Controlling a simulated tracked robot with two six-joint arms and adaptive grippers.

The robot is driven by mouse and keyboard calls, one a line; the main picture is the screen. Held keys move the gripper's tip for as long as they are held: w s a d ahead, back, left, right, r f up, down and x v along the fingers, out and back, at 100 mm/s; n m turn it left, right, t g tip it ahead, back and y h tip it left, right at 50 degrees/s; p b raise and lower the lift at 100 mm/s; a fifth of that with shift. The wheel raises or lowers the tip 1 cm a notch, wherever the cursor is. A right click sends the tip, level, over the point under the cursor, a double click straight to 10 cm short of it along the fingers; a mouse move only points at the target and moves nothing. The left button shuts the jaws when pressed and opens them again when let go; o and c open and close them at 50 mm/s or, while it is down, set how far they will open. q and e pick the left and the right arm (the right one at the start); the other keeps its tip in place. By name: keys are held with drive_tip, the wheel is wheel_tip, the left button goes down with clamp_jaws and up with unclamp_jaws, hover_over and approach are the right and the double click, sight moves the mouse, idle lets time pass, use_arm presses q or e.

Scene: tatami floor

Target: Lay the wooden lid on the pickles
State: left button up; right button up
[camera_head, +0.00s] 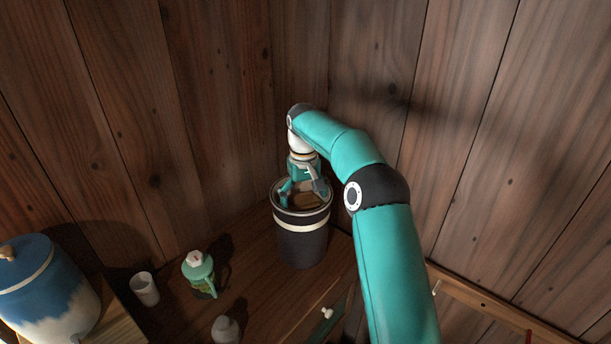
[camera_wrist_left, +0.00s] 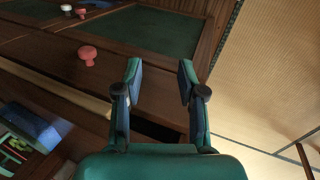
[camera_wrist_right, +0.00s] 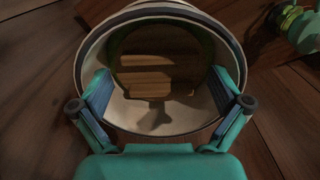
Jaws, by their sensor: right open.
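The dark crock (camera_head: 302,240) with a pale band stands on the wooden counter in the corner. In the right wrist view I look down into its pale-walled mouth (camera_wrist_right: 95,62). The round wooden lid (camera_wrist_right: 160,72) lies inside it, below the rim; I cannot tell if it is quite level.
A large blue and white jar (camera_head: 45,295) is farther left. Wooden walls close in behind the crock. A reddish knob (camera_wrist_left: 88,54) shows in the left wrist view.

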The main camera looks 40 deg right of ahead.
wheel_tip(320, 180, up, 10)
drive_tip(key=p, duration=0.2)
drive_tip(key=shift+r+p, duration=0.15)
drive_tip(key=shift+p, duration=0.25)
